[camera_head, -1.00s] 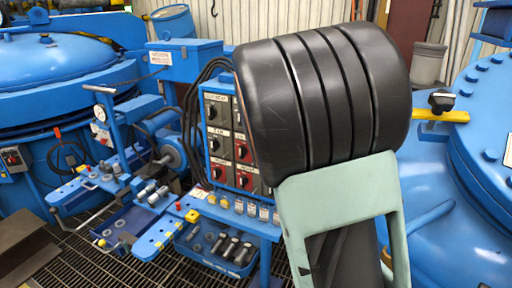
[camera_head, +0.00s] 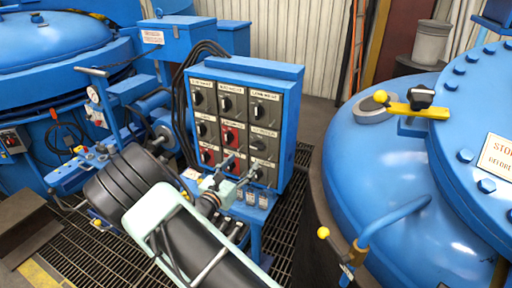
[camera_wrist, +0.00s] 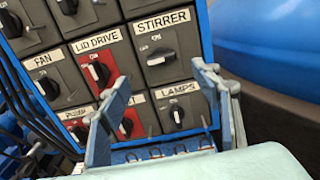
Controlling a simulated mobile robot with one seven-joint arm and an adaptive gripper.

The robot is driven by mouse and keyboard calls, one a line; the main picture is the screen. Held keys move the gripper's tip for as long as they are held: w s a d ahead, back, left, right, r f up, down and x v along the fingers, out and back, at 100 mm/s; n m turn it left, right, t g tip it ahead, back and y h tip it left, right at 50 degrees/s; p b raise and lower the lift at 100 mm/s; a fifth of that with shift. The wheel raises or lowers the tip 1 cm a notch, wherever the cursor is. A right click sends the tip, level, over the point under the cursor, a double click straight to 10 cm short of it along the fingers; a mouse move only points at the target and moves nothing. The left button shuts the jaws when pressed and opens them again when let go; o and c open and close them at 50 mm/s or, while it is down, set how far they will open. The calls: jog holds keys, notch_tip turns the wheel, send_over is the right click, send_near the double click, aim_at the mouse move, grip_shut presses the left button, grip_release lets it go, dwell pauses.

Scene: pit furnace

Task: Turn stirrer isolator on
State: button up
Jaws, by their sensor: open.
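The stirrer isolator (camera_wrist: 160,57) is a black rotary knob on a grey plate labelled STIRRER, seen in the wrist view. Its pale pointer mark lies roughly sideways, toward the left. In the head view the stirrer knob (camera_head: 259,144) is in the right column, middle row of the switch panel. My gripper (camera_wrist: 165,80) is open and empty, its two fingers apart in front of the panel. In the wrist view the fingertips sit below and either side of the stirrer knob, with the LAMPS knob (camera_wrist: 177,116) between the fingers. The head view shows my gripper (camera_head: 242,168) by the panel's lower right.
The LID DRIVE knob (camera_wrist: 97,74) on red is left of the stirrer; the FAN knob (camera_wrist: 47,88) is farther left. Black cables (camera_head: 178,95) hang at the panel's left side. A large blue vessel (camera_head: 375,170) with a yellow-tipped handle stands to the right.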

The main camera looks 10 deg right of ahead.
aim_at(256, 148)
jog(key=p+x, duration=0.1)
jog(key=x, duration=0.9)
jog(key=c, duration=1.2)
